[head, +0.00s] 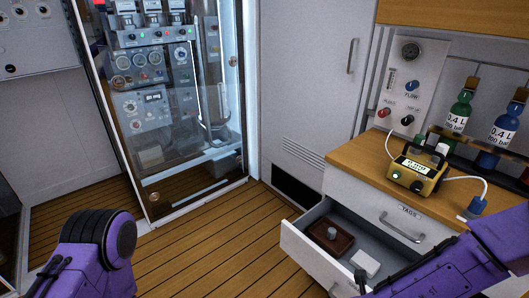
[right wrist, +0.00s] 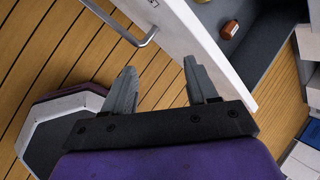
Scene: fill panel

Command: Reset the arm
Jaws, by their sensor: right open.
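My right arm (head: 440,272) is purple and reaches in from the lower right of the head view, in front of the open drawer. In the right wrist view my right gripper (right wrist: 161,72) is open, with nothing between its two grey fingers. Its fingertips are near the white drawer front (right wrist: 205,50) and its metal handle (right wrist: 140,32), apart from the handle. My left arm (head: 92,250) shows as a purple link at the lower left of the head view; its gripper is out of view.
The open drawer (head: 300,240) holds a brown block with a knob (head: 328,238) and a white block (head: 366,263). Above it, a wooden counter (head: 362,158) carries a yellow device (head: 418,170) and bottles (head: 460,108). A glass-fronted cabinet (head: 165,110) stands behind. The wooden floor (head: 205,240) between is clear.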

